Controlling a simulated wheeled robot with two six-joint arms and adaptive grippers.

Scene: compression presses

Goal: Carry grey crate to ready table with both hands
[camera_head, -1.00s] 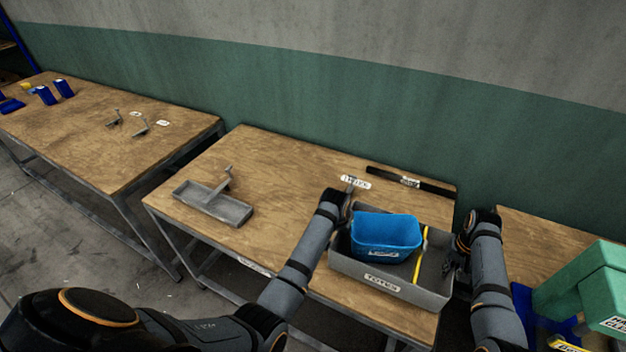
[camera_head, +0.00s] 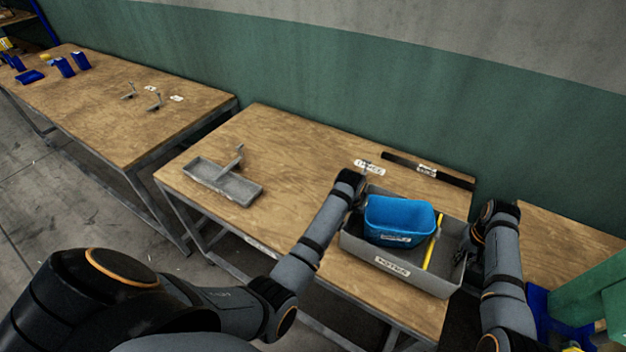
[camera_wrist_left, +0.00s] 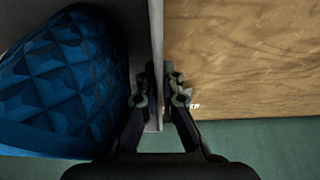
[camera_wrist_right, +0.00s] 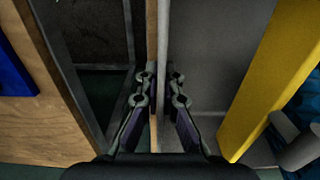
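The grey crate (camera_head: 352,246) is an open box at the right end of the middle table. I cannot tell whether its base touches the tabletop. It holds a blue bin (camera_head: 400,221) and a yellow bar-like item (camera_head: 433,247). My left gripper (camera_head: 362,186) is at the crate's left wall; in the left wrist view (camera_wrist_left: 159,90) that wall runs between its close-set fingers. My right gripper (camera_head: 468,243) is at the opposite wall, and the right wrist view (camera_wrist_right: 160,92) shows its fingers closed about that wall. The fingertips are mostly hidden in the head view.
A shallow grey tray (camera_head: 223,181) with an upright piece lies on the left of the middle table (camera_head: 290,150). Another table (camera_head: 110,110) at left holds blue items and small brackets. A green object (camera_head: 590,300) stands at lower right. The middle tabletop is mostly clear.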

